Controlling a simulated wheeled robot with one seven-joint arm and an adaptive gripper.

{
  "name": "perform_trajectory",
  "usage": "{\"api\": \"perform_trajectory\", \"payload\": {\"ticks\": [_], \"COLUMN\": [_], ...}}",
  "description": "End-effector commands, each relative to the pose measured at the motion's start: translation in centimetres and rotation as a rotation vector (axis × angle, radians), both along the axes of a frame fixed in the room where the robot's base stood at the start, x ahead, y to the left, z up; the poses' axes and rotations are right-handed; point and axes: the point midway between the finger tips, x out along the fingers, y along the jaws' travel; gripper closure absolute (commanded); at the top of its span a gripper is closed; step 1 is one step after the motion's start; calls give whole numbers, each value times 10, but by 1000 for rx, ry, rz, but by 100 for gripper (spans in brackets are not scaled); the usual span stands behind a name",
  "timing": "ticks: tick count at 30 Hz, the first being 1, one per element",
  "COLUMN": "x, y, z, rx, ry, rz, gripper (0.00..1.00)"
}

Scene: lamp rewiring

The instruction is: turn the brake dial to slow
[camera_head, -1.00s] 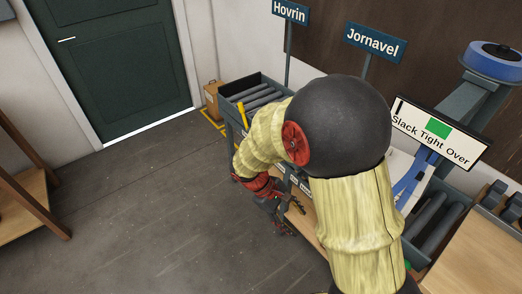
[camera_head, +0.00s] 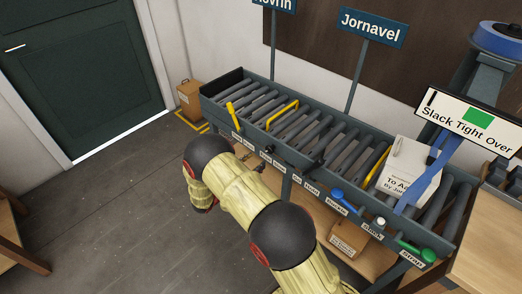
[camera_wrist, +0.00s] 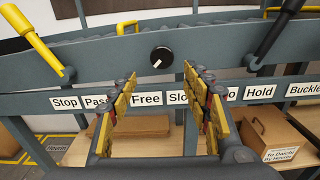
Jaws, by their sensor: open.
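The brake dial (camera_wrist: 161,57) is a round black knob with a white pointer mark on the grey front rail in the wrist view. The mark points to the lower left, toward the Free label (camera_wrist: 146,99); the Slow label (camera_wrist: 178,97) is to its right, partly covered by a finger. The dial also shows small in the head view (camera_head: 268,150). My gripper (camera_wrist: 160,76) is open and empty, its fingers on either side of the dial in the picture, with the dial beyond the tips. Contact cannot be told. In the head view my arm mostly hides the gripper.
A yellow lever (camera_wrist: 35,42) stands left of the dial and a black lever (camera_wrist: 275,30) right of it. A roller conveyor (camera_head: 300,128) lies behind the rail, carrying a white parcel (camera_head: 405,168). A cardboard box (camera_wrist: 270,135) sits on the shelf below.

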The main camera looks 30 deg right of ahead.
Motion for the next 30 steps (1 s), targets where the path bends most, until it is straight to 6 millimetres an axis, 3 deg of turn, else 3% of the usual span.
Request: {"api": "perform_trajectory", "payload": {"ticks": [5, 18, 30], "x": [2, 22, 25], "y": [-10, -67, -74], "z": [5, 4, 6], "rx": [-32, -29, -29], "ry": [18, 17, 18], "rz": [0, -1, 0], "gripper": [51, 51, 51]}}
